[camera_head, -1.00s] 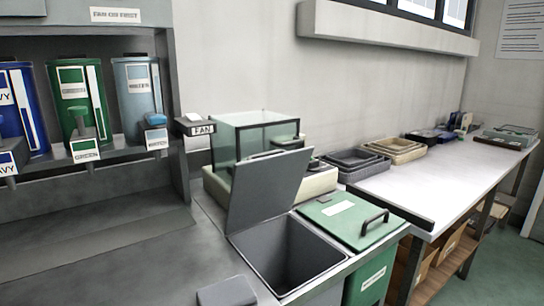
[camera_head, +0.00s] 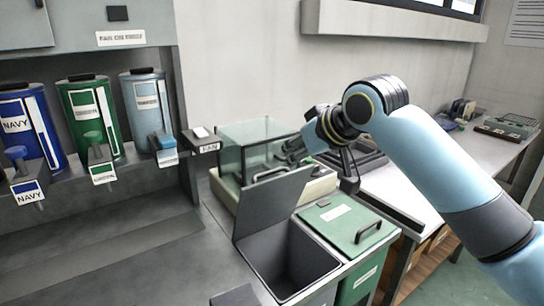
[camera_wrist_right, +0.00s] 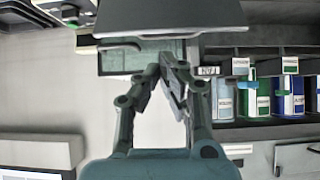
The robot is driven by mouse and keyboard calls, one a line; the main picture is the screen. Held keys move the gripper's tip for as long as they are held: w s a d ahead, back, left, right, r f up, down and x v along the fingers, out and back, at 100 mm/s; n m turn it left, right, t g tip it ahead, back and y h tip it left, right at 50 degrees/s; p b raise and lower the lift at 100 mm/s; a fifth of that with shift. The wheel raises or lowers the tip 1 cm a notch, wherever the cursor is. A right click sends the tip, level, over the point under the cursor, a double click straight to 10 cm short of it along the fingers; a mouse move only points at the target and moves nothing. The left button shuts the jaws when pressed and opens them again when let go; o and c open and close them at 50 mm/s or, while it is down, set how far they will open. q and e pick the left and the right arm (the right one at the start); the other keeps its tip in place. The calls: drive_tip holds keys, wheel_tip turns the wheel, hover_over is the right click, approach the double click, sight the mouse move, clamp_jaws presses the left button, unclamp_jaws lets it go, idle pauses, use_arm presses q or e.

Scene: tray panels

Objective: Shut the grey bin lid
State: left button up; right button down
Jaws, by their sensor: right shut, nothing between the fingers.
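The grey bin (camera_head: 300,268) is open at the right end of the grey counter. Its grey lid (camera_head: 272,203) stands raised along the bin's back left side, tilted up from the opening. My right gripper (camera_head: 290,154) is shut and empty. In the head view it hangs above and behind the lid's upper edge, in front of the glass box, and looks apart from the lid. In the right wrist view the fingertips (camera_wrist_right: 170,60) come together just below a dark flat panel (camera_wrist_right: 172,24), which looks like the lid. My left gripper is not in view.
A green closed bin (camera_head: 345,222) with a black handle stands right of the grey bin. A glass box (camera_head: 242,150) stands behind the lid. Navy, green and blue canisters (camera_head: 150,105) line the left shelf. The counter (camera_head: 130,265) at front left is clear.

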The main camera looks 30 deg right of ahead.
drive_tip(key=x, duration=0.3)
drive_tip(key=w+r+x, duration=0.1)
drive_tip(key=x, duration=0.5)
drive_tip(key=shift+w+r+p, duration=0.25)
drive_tip(key=shift+w+p, duration=0.05)
drive_tip(key=shift+p, duration=0.05)
